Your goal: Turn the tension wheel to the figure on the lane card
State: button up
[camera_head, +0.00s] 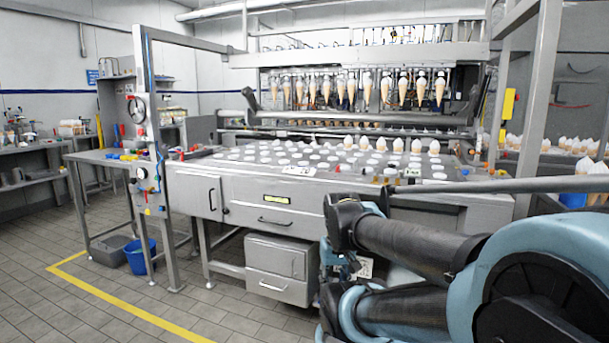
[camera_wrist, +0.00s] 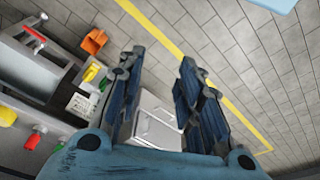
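A round black-rimmed wheel or dial (camera_head: 137,109) is on the grey post at the left in the head view; I cannot tell whether it is the tension wheel. A smaller round dial (camera_head: 142,173) sits lower on that post. A small printed white card (camera_wrist: 80,104) shows left of my gripper in the wrist view; its figures are too small to read, and I cannot tell whether it is the lane card. My gripper (camera_wrist: 160,88) has its two blue fingers spread, with nothing between them. It is well away from the post.
The long grey machine (camera_head: 265,192) bears rows of white rounds, with cones hanging behind. A side table (camera_head: 100,157), a blue bucket (camera_head: 140,258) and a grey bin (camera_head: 110,252) stand at the left. Tiled floor with a yellow line (camera_head: 120,303) is clear in front.

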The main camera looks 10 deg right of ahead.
aim_at(475, 164)
jog(key=k, duration=1.1)
jog(key=z, duration=0.75)
jog(key=i, duration=2.25)
jog(key=u, duration=1.05)
